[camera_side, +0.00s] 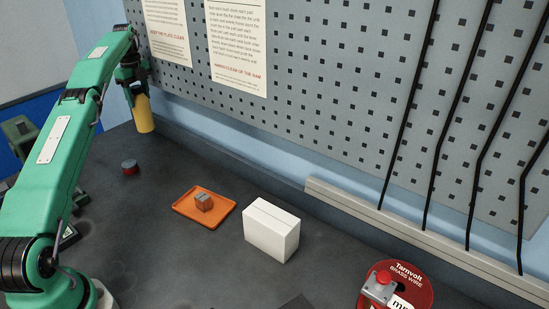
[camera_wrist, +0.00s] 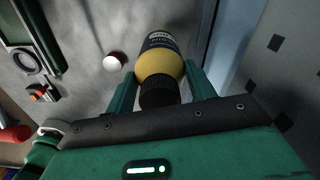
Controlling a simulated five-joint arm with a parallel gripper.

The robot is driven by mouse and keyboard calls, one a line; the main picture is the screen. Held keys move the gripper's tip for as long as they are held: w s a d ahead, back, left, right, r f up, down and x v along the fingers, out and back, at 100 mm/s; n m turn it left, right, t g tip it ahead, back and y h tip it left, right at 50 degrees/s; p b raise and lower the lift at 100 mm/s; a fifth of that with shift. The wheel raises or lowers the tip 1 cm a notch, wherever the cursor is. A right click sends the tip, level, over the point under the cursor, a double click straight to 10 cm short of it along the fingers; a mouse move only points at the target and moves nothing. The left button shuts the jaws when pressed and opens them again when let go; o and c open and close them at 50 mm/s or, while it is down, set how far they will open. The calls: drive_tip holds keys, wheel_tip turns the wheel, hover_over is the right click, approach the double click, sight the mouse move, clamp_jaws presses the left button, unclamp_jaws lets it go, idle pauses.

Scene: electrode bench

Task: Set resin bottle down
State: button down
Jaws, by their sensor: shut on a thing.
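The resin bottle (camera_side: 144,114) is yellow and stands upright in my gripper (camera_side: 138,90) at the back left of the bench, close to the pegboard. In the wrist view the bottle (camera_wrist: 160,63) shows a yellow body, a dark label and a black ribbed cap toward me. My gripper's green fingers (camera_wrist: 161,72) are on either side of the bottle, shut on it. In the side view the upper part of the bottle is hidden by my gripper. I cannot tell whether its base touches the bench.
An orange tray (camera_side: 185,208) holds a small brown block (camera_side: 204,202). A white box (camera_side: 271,230) and a red wire spool (camera_side: 423,285) stand farther right. The pegboard (camera_side: 330,90) rises behind.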

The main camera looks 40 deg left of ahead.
sight(140, 115)
drive_tip(key=shift+s+a+r+m, duration=0.3)
drive_tip(key=shift+a+m, duration=0.2)
drive_tip(key=shift+m, duration=0.4)
drive_tip(key=shift+w+f, duration=0.1)
drive_tip(key=shift+f, duration=3.85)
drive_tip(key=shift+c, duration=2.4)
unclamp_jaws()
drive_tip(key=shift+o, duration=0.2)
drive_tip(key=shift+f, duration=0.15)
